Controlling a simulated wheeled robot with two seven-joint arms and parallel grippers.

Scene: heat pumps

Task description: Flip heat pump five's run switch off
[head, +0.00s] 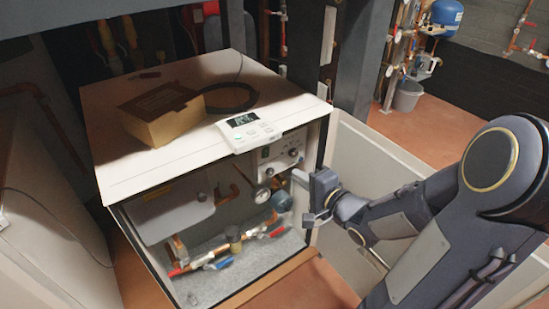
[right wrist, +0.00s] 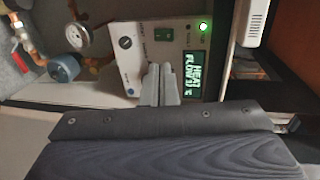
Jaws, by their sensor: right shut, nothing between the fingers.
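The heat pump (head: 190,220) stands with its front open. Its light control panel (head: 281,152) sits at the upper right of the opening. In the right wrist view the panel carries a dark green rocker switch (right wrist: 164,34), a black round knob (right wrist: 125,43), a lit green lamp (right wrist: 203,27) and a display (right wrist: 196,73) with green text. The small labels are too blurred to tell which one marks the run switch. My right gripper (head: 298,177) is shut and empty in front of the panel; its fingertips (right wrist: 160,68) show just below the rocker. Whether they touch the panel is unclear.
A cardboard box (head: 160,113), a black cable loop (head: 232,97) and a white controller (head: 248,131) are on the pump's top. Pipes, valves and a gauge (head: 261,195) are close to the panel. An open panel door (head: 370,165) stands at the right, beside my arm.

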